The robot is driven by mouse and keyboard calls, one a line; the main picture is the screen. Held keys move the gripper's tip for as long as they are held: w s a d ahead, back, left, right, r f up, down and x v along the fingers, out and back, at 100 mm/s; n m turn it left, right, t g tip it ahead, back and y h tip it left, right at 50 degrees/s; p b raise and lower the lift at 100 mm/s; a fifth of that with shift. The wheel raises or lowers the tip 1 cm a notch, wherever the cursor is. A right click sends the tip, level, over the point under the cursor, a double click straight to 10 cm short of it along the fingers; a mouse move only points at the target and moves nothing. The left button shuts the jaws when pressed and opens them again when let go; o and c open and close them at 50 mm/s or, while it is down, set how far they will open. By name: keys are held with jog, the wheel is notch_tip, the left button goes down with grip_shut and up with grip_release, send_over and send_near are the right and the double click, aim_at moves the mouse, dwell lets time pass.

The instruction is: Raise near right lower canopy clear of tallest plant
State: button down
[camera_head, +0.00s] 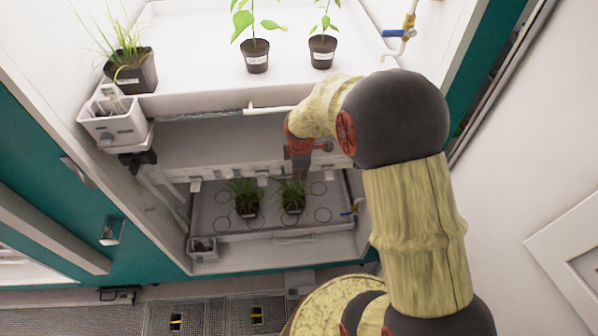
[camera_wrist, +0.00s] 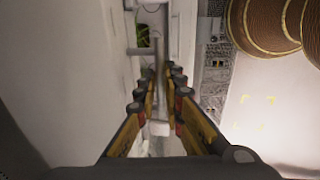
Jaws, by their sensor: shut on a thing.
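The lower canopy (camera_head: 225,148) is a pale panel above the lower tray, with fittings along its front edge. My gripper (camera_head: 300,168) points down at the right part of that edge. In the wrist view, its fingers (camera_wrist: 163,82) stand either side of a narrow pale part (camera_wrist: 159,112) of the canopy; the exact contact is hard to see. Below the canopy, two grassy plants in pots, a left one (camera_head: 243,194) and a right one (camera_head: 291,194), stand on the lower tray. The right plant is just under my gripper, its top close to the canopy edge. Which is taller I cannot tell.
The upper shelf (camera_head: 190,95) holds a grassy pot (camera_head: 132,70) and two leafy pots (camera_head: 256,55) (camera_head: 322,50). A white box (camera_head: 112,118) hangs at the shelf's left corner.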

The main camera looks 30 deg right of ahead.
notch_tip(320, 180, up, 6)
jog(key=p, duration=0.4)
jog(key=shift+w+f, duration=0.1)
jog(key=shift+f, duration=0.25)
jog(key=c, duration=1.9)
grip_release()
notch_tip(320, 180, up, 12)
jog(key=s, duration=0.2)
jog(key=shift+a+f, duration=0.25)
jog(key=shift+a, duration=0.1)
